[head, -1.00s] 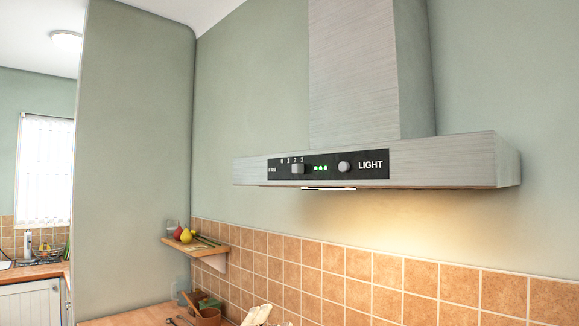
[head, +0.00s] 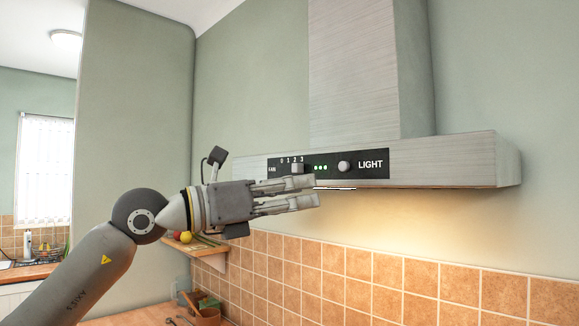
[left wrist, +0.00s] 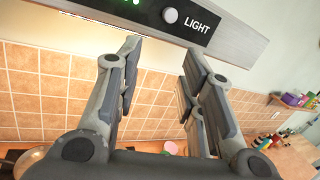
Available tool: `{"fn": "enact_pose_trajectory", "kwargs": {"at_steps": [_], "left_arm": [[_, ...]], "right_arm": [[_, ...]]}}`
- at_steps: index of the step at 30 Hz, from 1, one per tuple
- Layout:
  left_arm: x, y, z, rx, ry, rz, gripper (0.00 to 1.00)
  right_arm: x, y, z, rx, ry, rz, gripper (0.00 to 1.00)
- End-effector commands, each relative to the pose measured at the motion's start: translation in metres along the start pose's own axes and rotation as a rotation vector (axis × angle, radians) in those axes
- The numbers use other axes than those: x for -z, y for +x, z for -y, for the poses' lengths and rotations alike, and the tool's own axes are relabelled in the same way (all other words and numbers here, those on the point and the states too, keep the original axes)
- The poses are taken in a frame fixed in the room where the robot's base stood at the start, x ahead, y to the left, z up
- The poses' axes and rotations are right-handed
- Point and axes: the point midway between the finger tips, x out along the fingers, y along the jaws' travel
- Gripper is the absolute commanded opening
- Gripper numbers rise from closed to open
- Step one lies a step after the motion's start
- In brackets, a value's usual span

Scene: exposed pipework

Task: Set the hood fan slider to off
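The hood fan slider (head: 297,169) is a small grey block on the black panel (head: 375,163) of the range hood. It sits under the 2 and 3 end of the 0 to 3 scale, right of the 0; its exact notch is hard to tell. Three green lights (head: 320,168) glow beside it. My left gripper (head: 314,193) is just below the panel in the head view, its fingers pointing right. In the left wrist view its fingers (left wrist: 160,52) are apart with nothing between them. The slider is outside the left wrist view. My right gripper is not in view.
The round light knob (head: 344,166) is right of the slider and also shows in the left wrist view (left wrist: 170,15). The hood's lower edge (head: 450,186) overhangs the tiled wall (head: 400,275). A small wall shelf (head: 212,250) with fruit stands behind my left arm.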

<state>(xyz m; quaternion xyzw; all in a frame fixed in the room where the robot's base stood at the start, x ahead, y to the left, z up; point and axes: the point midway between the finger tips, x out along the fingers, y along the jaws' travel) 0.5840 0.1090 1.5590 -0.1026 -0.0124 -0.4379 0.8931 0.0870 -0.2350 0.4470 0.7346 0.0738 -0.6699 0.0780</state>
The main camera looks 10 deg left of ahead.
Motion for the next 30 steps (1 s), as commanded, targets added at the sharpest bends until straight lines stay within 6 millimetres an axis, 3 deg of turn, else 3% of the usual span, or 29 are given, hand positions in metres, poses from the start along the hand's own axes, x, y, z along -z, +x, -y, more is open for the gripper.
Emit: {"fn": "enact_pose_trajectory", "kwargs": {"at_steps": [1, 6, 13, 17, 30], "left_arm": [[-0.017, -0.010, -0.008, -0.060, 0.052, -0.014, 0.36], [-0.051, -0.041, -0.035, -0.236, 0.154, -0.064, 0.36], [-0.069, -0.058, -0.048, -0.328, 0.190, -0.085, 0.36], [-0.069, -0.045, -0.052, -0.328, 0.190, -0.088, 0.36], [-0.067, 0.029, -0.077, -0.325, 0.189, -0.086, 0.36]], "right_arm": [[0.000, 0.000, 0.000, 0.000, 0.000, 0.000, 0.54], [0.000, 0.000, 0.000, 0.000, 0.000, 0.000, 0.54], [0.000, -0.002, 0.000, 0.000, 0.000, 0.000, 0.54], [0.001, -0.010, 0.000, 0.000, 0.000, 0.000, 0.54], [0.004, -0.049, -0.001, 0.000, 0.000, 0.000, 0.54]]}}
